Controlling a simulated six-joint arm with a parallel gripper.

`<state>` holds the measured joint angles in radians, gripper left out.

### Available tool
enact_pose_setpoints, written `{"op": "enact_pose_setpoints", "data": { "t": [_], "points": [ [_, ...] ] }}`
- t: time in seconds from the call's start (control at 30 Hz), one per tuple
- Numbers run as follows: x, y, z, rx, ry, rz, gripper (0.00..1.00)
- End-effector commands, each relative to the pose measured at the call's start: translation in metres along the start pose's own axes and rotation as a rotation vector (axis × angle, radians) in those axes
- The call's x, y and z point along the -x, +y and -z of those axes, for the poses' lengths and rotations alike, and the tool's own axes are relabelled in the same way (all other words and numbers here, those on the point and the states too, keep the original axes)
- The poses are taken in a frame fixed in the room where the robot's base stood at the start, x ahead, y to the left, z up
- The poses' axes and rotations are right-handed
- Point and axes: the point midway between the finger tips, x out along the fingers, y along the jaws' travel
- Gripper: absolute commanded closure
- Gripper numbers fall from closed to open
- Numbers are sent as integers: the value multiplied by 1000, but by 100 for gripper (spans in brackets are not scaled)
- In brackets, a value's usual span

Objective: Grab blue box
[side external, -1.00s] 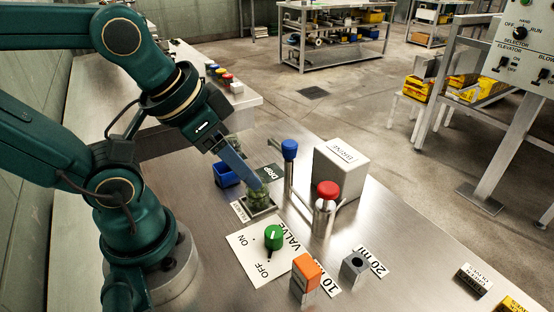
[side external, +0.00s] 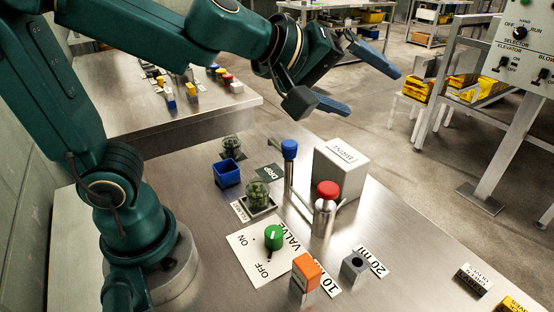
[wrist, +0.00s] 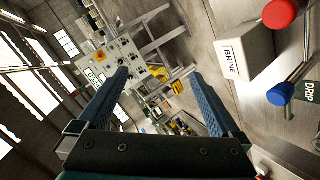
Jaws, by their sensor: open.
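The blue box (side external: 227,173) is a small open-topped blue bin on the metal table, left of the glass jar with green contents (side external: 258,195). My gripper (side external: 376,84) is raised high above the table, up and to the right of the blue box and well apart from it. Its two blue fingers are spread wide with nothing between them. In the wrist view the open fingers of my gripper (wrist: 170,95) point out toward the room. The blue box is not seen in the wrist view.
A white BRINE block (side external: 341,170), a blue-capped post (side external: 289,150) and a red-capped cylinder (side external: 327,195) stand right of the box. A second glass jar (side external: 232,146) stands just behind it. A green valve knob (side external: 274,237) and orange-topped block (side external: 306,270) are nearer the front.

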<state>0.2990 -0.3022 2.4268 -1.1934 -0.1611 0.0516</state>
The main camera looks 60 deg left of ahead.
Motion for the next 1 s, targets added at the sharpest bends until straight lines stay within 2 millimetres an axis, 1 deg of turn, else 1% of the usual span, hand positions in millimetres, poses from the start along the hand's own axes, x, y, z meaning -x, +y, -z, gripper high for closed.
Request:
{"op": "enact_pose_setpoints", "data": {
  "t": [0.03, 0.07, 0.1, 0.17, 0.23, 0.33, 0.37, 0.4, 0.5, 0.6, 0.73, 0.83, 1.0],
  "points": [
    [-10, -11, 9, 79, 55, 54, 0],
    [-14, -19, 15, 127, 95, 90, 0],
    [-18, -32, 23, 186, 149, 145, 0],
    [-22, -56, 32, 265, 232, 242, 0],
    [-20, -88, 39, 341, 331, 370, 0],
    [-7, -135, 41, 410, 468, 576, 0],
    [0, -150, 40, 422, 510, 644, 0],
    [10, -169, 38, 430, 572, 743, 0],
    [30, -208, 34, 402, 715, 950, 0],
    [40, -232, 32, 344, 832, 1084, 0],
    [49, -254, 29, 253, 931, 1215, 0],
    [43, -267, 24, 185, 929, 1282, 0],
    [29, -284, 15, 93, 874, 1357, 0]
  ]
}}
